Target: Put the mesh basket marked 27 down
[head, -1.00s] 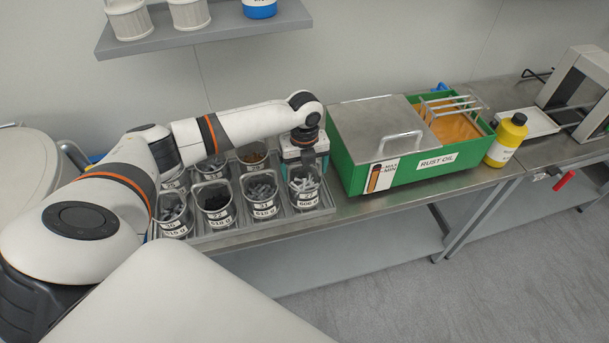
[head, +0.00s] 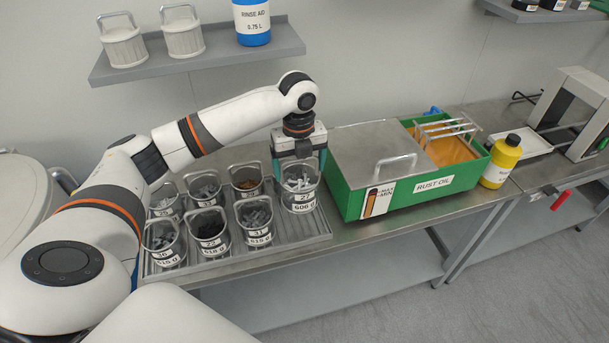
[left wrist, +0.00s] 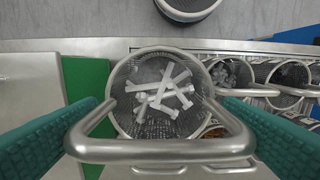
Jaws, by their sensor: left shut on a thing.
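The mesh basket marked 27 (head: 299,192) holds light grey metal pieces and has a 606 g label. It hangs upright above the bare right end of the grey ribbed tray (head: 303,229). My left gripper (head: 299,160) is shut on its handle from above. In the left wrist view, the basket (left wrist: 155,98) is seen from above, its handle between the teal fingers of my left gripper (left wrist: 165,135). The right gripper is not in view.
Several other filled baskets, such as the one marked 31 (head: 256,222), stand left on the tray. The green rust oil tank (head: 410,198) with a lid stands close on the right. A yellow bottle (head: 502,160) is beyond it. A shelf (head: 200,58) hangs above.

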